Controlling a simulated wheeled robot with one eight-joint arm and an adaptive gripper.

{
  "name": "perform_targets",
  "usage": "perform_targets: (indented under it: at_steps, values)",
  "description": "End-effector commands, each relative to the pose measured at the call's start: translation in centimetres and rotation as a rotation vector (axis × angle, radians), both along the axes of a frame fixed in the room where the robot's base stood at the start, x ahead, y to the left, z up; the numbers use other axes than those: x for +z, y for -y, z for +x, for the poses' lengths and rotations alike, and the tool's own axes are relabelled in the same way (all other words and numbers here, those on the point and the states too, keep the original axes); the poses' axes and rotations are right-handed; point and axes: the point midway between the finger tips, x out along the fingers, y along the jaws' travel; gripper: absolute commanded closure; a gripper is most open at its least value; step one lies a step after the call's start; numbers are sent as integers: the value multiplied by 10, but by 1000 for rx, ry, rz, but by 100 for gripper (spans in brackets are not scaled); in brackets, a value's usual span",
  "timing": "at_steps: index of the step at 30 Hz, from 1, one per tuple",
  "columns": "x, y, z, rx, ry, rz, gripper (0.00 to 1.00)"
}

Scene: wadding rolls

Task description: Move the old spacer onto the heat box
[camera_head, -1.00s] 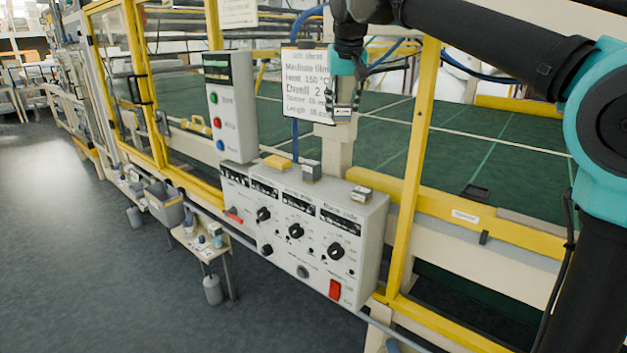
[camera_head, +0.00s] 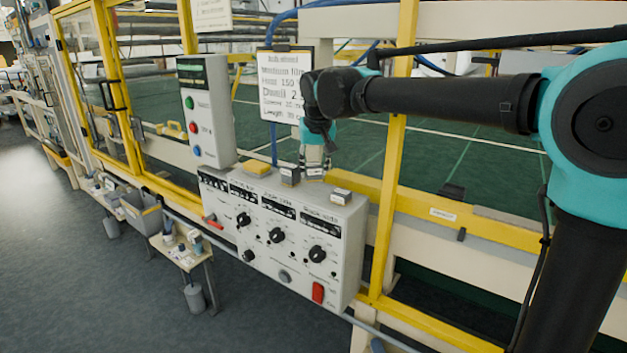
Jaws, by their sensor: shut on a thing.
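The grey control box (camera_head: 268,243), with black dials and dark display strips, stands in front of the yellow frame; I take it as the heat box. My gripper (camera_head: 314,167) points down over the back of its top. It is shut on a small light block (camera_head: 314,174), seemingly the old spacer. The held block is at or just above the top; I cannot tell if it touches. A dark grey block (camera_head: 289,176) sits close to its left. A yellow block (camera_head: 257,169) lies farther left, and another grey block (camera_head: 340,196) lies nearer the right end.
A tall grey panel with coloured buttons (camera_head: 207,115) stands left of the box. A written sign (camera_head: 284,85) hangs behind it. A yellow post (camera_head: 391,160) rises right of the box. A small side table (camera_head: 183,252) and a grey bin (camera_head: 141,212) stand at lower left.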

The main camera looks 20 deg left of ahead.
Motion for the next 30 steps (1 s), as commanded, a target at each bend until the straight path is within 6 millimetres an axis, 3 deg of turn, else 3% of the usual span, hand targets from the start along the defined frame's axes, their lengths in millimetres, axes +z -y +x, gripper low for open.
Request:
perform_targets:
  at_steps: [10, 21, 22, 27, 30]
  values:
    - [-37, 0, 0, 0, 0, 0, 94]
    - [-41, 0, 0, 0, 0, 0, 94]
    - [-41, 0, 0, 0, 0, 0, 62]
    - [-41, 0, 0, 0, 0, 0, 42]
    - [-41, 0, 0, 0, 0, 0, 42]
